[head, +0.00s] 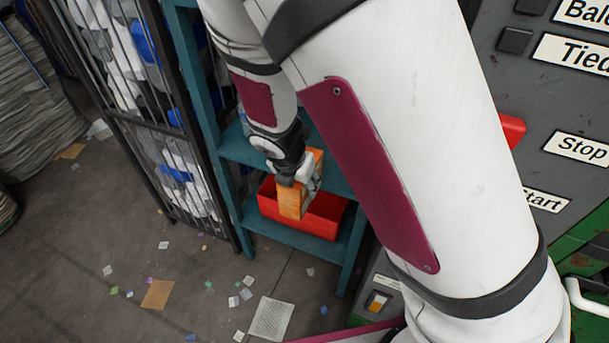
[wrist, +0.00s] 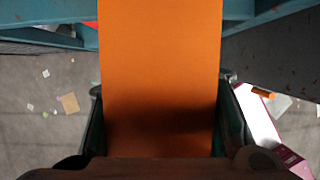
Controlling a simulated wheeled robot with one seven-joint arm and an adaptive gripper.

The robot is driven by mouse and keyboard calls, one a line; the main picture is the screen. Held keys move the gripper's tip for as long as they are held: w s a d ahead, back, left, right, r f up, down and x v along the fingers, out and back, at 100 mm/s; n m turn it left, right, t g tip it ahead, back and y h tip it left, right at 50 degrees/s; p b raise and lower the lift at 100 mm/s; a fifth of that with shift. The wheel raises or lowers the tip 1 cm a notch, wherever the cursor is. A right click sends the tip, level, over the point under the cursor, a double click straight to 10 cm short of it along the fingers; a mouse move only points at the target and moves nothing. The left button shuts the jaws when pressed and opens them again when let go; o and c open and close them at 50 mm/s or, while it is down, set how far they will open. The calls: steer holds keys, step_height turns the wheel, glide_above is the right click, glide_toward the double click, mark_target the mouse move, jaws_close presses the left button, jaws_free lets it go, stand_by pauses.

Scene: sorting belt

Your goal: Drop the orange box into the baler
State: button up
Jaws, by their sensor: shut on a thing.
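The orange box (head: 290,203) is held upright in my gripper (head: 292,172), in front of a teal shelf unit. In the wrist view the orange box (wrist: 160,70) fills the middle, with the fingers of my gripper (wrist: 162,115) along both its sides. My gripper is shut on it. A grey machine panel (head: 540,100) at the right of the head view, with labels such as "Stop" and a partly cut "Bale", appears to be the baler. Its opening is not in view, and my arm hides part of it.
A red bin (head: 325,222) stands on the teal shelf unit (head: 250,150), just behind and below the box. A barred cage (head: 130,115) of white and blue waste stands left of it. Paper scraps (head: 270,318) litter the open floor at lower left.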

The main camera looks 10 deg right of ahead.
steer(key=shift+p+v, duration=0.65)
steer(key=shift+v, duration=0.3)
steer(key=s+a+p, duration=0.6)
steer(key=s+a, duration=0.2)
steer(key=s, duration=0.4)
steer(key=s+a+p, duration=0.6)
steer(key=s+a, duration=0.2)
steer(key=s, duration=0.4)
steer(key=shift+s+p, duration=0.2)
steer(key=shift+p, duration=0.2)
steer(key=shift+a, duration=0.2)
